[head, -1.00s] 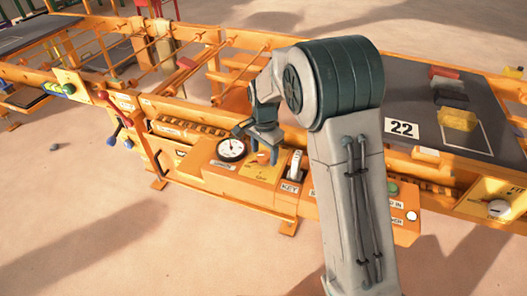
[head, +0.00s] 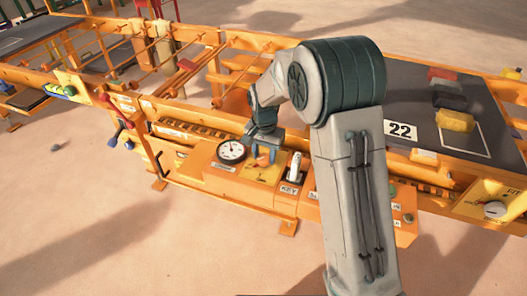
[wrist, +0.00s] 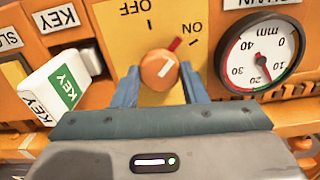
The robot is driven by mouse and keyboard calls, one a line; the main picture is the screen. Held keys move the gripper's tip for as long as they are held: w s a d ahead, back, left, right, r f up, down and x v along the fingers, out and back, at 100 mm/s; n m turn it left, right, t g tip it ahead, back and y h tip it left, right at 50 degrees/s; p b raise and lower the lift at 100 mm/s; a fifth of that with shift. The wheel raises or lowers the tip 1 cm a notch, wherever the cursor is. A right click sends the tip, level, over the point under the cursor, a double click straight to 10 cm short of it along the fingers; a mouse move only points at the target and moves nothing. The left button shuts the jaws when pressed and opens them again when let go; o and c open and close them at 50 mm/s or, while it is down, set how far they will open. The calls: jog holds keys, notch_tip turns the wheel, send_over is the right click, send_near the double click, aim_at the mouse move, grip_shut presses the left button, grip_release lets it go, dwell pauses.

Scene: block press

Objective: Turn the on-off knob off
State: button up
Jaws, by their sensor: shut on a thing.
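In the head view, my gripper (head: 263,153) reaches down to the yellow panel (head: 258,172), and the knob is mostly hidden between the fingers.
A round mm gauge (wrist: 262,55) sits right of the knob in the wrist view. A white and green KEY block (wrist: 60,85) stands close to the left finger. A conveyor with coloured blocks (head: 455,120) lies at the right in the head view.

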aim_at(264, 157)
jog(key=n+p, duration=0.1)
jog(key=n, duration=0.3)
jog(key=shift+w+r+n, duration=0.1)
jog(key=shift+r+n, duration=0.05)
jog(key=shift+n, duration=0.15)
jog(key=shift+n+p, duration=0.8)
jog(key=shift+n, duration=1.8)
jog(key=o, duration=1)
notch_tip(264, 157, up, 14)
jog(key=shift+f+p, duration=0.15)
jog(key=shift+p, duration=0.85)
